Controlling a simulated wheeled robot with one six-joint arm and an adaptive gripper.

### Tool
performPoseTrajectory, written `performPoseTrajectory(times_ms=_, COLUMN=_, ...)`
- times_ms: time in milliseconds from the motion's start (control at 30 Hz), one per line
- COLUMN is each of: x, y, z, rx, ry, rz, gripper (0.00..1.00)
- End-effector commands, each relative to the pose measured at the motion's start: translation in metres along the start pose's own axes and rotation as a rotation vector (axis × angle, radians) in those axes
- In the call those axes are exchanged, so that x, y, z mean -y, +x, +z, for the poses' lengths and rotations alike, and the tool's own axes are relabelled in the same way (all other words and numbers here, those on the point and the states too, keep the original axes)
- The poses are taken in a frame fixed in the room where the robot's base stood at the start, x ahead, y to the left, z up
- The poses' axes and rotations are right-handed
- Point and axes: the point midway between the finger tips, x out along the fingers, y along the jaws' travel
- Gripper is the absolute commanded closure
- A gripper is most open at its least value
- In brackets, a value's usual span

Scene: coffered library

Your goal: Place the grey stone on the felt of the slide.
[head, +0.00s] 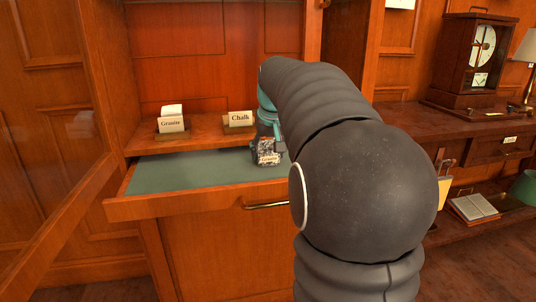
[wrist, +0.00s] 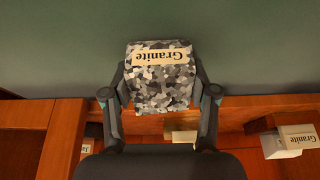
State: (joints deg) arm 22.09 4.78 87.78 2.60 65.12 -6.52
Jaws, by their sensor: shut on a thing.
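The grey stone (head: 265,145) is a speckled black, grey and white block with a cream "Granite" label. My gripper (wrist: 161,92) is shut on it, one finger on each side, and the stone fills the wrist view's upper middle (wrist: 160,97). In the head view my gripper (head: 268,132) holds it over the back right of the slide. The slide (head: 150,207) is a pulled-out wooden shelf with green felt (head: 190,172), bare apart from the stone's area. I cannot tell whether the stone touches the felt. My arm hides the slide's right end.
Behind the slide, a ledge bears a "Granite" card (head: 171,124) with a white block (head: 172,109) at it, and a "Chalk" card (head: 240,118). An open glazed door (head: 50,150) stands at left. A clock (head: 474,60) and lamp (head: 526,50) stand right.

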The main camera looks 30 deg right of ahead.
Motion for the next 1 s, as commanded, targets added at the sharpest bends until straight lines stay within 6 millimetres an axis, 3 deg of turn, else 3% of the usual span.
performPoseTrajectory(times_ms=400, x=0.0, y=0.006, z=0.003, rx=-0.003, ry=0.0, rz=0.0, gripper=0.9)
performPoseTrajectory(times_ms=433, x=0.0, y=0.006, z=0.002, rx=-0.002, ry=0.0, rz=0.0, gripper=0.34)
performPoseTrajectory(times_ms=500, x=0.0, y=0.006, z=0.002, rx=-0.002, ry=0.0, rz=0.0, gripper=0.17)
performPoseTrajectory(times_ms=833, x=0.0, y=0.005, z=0.002, rx=-0.002, ry=0.0, rz=0.0, gripper=0.17)
performPoseTrajectory(times_ms=1000, x=0.0, y=-0.008, z=0.001, rx=-0.003, ry=0.0, rz=0.0, gripper=0.17)
